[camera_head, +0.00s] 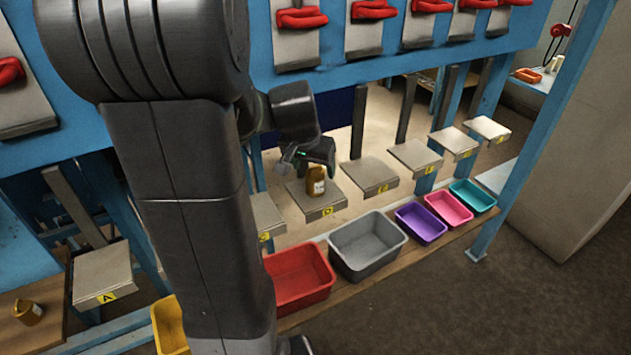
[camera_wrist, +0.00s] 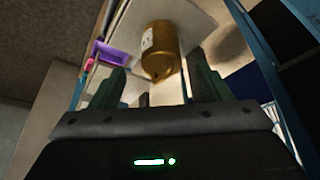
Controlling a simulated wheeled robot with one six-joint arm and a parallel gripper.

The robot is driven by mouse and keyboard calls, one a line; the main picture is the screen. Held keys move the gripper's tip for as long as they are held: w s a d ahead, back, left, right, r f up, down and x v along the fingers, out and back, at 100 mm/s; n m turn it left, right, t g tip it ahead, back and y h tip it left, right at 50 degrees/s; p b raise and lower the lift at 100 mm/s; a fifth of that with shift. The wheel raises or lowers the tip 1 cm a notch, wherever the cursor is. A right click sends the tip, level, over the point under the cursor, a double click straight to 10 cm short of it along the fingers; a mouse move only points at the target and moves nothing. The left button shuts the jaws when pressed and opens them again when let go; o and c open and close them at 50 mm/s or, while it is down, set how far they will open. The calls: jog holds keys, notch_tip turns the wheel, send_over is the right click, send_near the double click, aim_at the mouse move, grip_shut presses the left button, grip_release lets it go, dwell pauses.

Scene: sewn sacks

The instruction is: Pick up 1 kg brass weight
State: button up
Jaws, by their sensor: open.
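A brass weight (camera_head: 316,182) with a pale label stands on the platform marked D (camera_head: 325,206); the label is too small to read. My gripper (camera_head: 309,164) is close above and behind it in the head view. In the wrist view the brass weight (camera_wrist: 160,52) shows beyond and between the two open fingers of my gripper (camera_wrist: 155,75). The fingers appear apart from it, and nothing is held. A second brass weight (camera_head: 28,312) lies or stands on a wooden surface at the far left; I cannot tell which is 1 kg.
Similar platforms stand in a row on both sides, one marked A (camera_head: 101,275) at left. Below are a red bin (camera_head: 299,306), a grey bin (camera_head: 367,275), and purple, pink, teal and yellow bins.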

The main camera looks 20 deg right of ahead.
aim_at(315, 173)
jog(key=shift+x, duration=3.3)
jog(key=shift+w+r, duration=0.1)
jog(key=shift+w, duration=0.05)
grip_shut()
